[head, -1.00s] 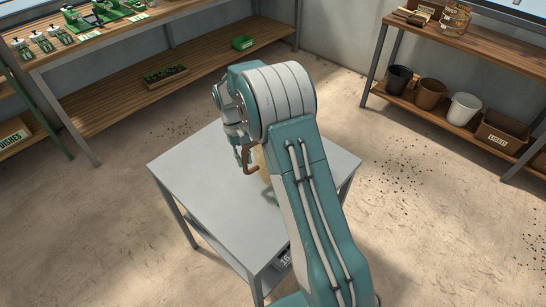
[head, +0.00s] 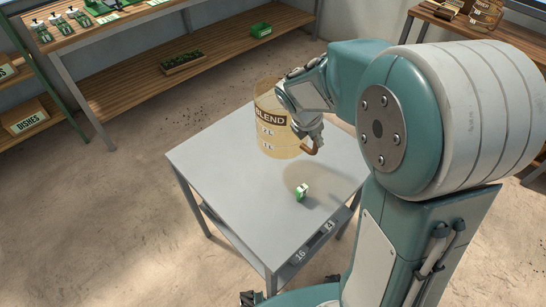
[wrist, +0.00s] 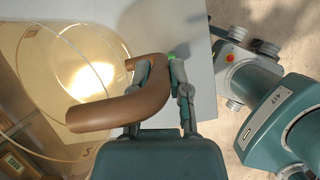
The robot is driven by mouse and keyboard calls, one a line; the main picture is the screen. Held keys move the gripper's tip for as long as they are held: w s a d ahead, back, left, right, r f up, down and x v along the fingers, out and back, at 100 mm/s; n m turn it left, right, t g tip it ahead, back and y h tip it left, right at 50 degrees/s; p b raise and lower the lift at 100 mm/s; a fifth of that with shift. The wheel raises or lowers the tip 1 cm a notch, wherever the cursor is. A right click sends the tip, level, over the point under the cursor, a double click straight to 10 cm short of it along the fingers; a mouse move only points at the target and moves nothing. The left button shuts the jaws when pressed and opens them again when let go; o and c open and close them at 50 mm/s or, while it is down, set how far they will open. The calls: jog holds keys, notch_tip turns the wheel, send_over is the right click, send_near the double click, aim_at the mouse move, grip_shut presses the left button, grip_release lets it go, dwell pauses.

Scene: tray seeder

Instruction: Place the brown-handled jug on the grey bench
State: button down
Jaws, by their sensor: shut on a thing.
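The brown-handled jug (head: 272,125) is a clear, yellowish cylinder with a "BLEND" label. It is upright over the back part of the grey bench (head: 230,185). A shadow lies on the bench to the right of its base, apart from it, so it appears raised. My gripper (head: 314,143) is shut on the brown handle, at the jug's right side. In the wrist view the handle (wrist: 118,108) passes between the fingers of my gripper (wrist: 160,75), and the clear jug body (wrist: 85,65) is at left.
A small green-and-white item (head: 303,191) stands on the bench right of centre. The bench's left and front top is clear. A wooden shelf unit (head: 215,50) stands behind, with a seedling tray (head: 183,63) and green box (head: 261,30). Another shelf stands at upper right.

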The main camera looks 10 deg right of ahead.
aim_at(285, 149)
jog(key=a+f, duration=0.1)
jog(key=a, duration=0.1)
jog(key=w+a+f, duration=0.1)
jog(key=a, duration=0.2)
jog(key=w+a+f, duration=0.1)
jog(key=a, duration=0.2)
jog(key=shift+w+f, duration=0.25)
jog(key=shift+f, duration=0.1)
jog(key=w+a+f, duration=0.1)
jog(key=a+f, duration=0.4)
jog(key=f, duration=0.4)
jog(key=shift+w, duration=0.35)
jog(key=shift+a+f, duration=0.1)
jog(key=c, duration=0.6)
grip_release()
